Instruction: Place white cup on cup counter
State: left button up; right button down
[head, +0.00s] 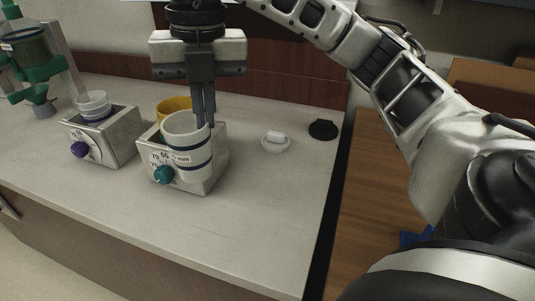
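The white cup (182,138) has dark bands and stands out in front of a metal box with a teal knob (163,175), covering part of its front and top. My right gripper (206,120) points straight down at the cup's right rim. Its narrow fingers are close together, and appear to pinch the cup wall. The cup's base overlaps the box in the picture; the exact gap between them cannot be told. My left gripper is not in view. Which surface is the cup counter is not marked.
A yellow cup (172,106) is behind the white cup. A second metal box (117,136) with a purple knob holds a clear cup (93,104). A white lid-like piece (275,143) and a black one (323,130) lie on the pale counter (262,215). A wooden surface (365,190) is right.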

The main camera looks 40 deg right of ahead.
jog(key=s+d+f+b, duration=0.1)
jog(key=s+d+f, duration=0.1)
jog(key=d+f, duration=1.1)
jog(key=shift+d+b, duration=0.35)
jog(key=shift+d, duration=0.1)
jog(key=shift+f, duration=0.1)
jog(key=c, duration=2)
grip_release()
jog(key=shift+c, duration=0.2)
jog(key=o, duration=0.4)
jog(key=shift+c, duration=0.2)
